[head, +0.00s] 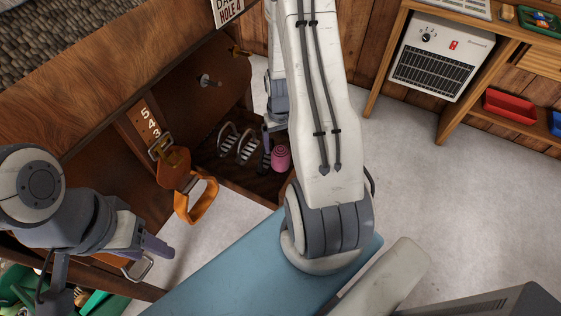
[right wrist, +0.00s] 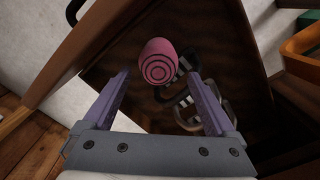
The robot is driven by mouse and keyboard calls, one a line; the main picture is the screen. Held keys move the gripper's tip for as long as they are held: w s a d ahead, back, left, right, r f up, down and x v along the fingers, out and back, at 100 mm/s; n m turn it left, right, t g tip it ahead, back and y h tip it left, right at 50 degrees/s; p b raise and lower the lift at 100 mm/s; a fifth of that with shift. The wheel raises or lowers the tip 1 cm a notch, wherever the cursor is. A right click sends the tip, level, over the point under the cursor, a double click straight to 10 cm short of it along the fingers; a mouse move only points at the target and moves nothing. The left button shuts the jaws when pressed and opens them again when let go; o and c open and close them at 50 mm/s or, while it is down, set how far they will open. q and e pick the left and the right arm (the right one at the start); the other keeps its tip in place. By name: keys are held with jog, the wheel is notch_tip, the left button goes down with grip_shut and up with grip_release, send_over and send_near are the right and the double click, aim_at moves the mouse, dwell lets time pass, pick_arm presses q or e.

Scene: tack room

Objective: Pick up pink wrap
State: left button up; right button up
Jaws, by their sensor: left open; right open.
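The pink wrap (head: 281,157) is a roll with dark spiral rings on its end. It sits in the dark wooden compartment (head: 225,172), beside metal stirrups (head: 246,147). My right gripper (head: 267,150) reaches down beside the wrap in the head view, partly hidden by my arm. In the right wrist view, the wrap (right wrist: 159,62) shows between and beyond the open fingertips (right wrist: 156,77), with nothing held. Contact cannot be told. My left gripper (head: 153,248) is open and empty at the lower left, away from the wrap.
An orange strap loop (head: 197,200) hangs at the compartment's front, near a numbered plate (head: 149,118). Compartment walls and a peg (head: 208,81) stand close by. A heater (head: 441,57) and a red bin (head: 509,107) are at right. The grey floor between is clear.

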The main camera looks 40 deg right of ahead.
aim_at(281, 155)
notch_tip(281, 155, down, 8)
jog(key=shift+w+d+r+b, duration=0.15)
jog(key=shift+b, duration=0.9)
jog(key=shift+c, duration=0.3)
jog(key=c, duration=1.1)
jog(key=shift+r, duration=0.2)
